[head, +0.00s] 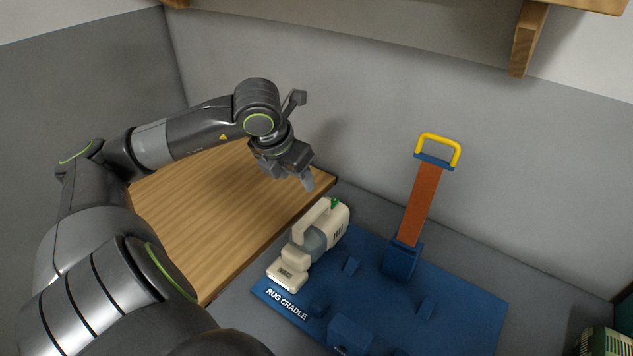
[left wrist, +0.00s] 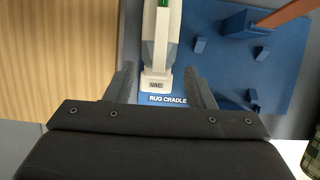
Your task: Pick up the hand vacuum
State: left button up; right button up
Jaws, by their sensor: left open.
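The hand vacuum (head: 311,243) is cream white with a grey middle and a green button. It lies at the left edge of the blue rug cradle board (head: 460,311). My left gripper (head: 309,181) is open and empty, above and behind the vacuum in the head view. In the left wrist view the vacuum (left wrist: 158,50) shows beyond the gap between the two open fingers (left wrist: 157,85), with its nozzle end nearest. The gripper appears apart from it. My right gripper is not in view.
A wooden board (head: 215,215) lies left of the vacuum. A brown strap (head: 420,203) with a yellow handle (head: 440,148) rises from the blue board. Several blue blocks stand on that board. Grey walls and a shelf bracket (head: 527,38) are behind. A patterned item (head: 603,342) sits at lower right.

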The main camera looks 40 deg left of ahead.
pick_arm(q)
jog(key=p, duration=0.1)
send_near(314, 211)
jog(key=x, duration=0.5)
jog(key=shift+f, duration=0.1)
jog(key=shift+w+f+p, duration=0.25)
jog(key=shift+f+p, duration=0.2)
jog(key=p+x, duration=0.1)
jog(key=x, duration=0.3)
jog(key=shift+f, duration=0.1)
jog(key=shift+f+b, duration=0.25)
jog(key=shift+b, duration=0.15)
dwell(0.4)
grip_shut()
jog(key=shift+r, duration=0.1)
dwell(1.2)
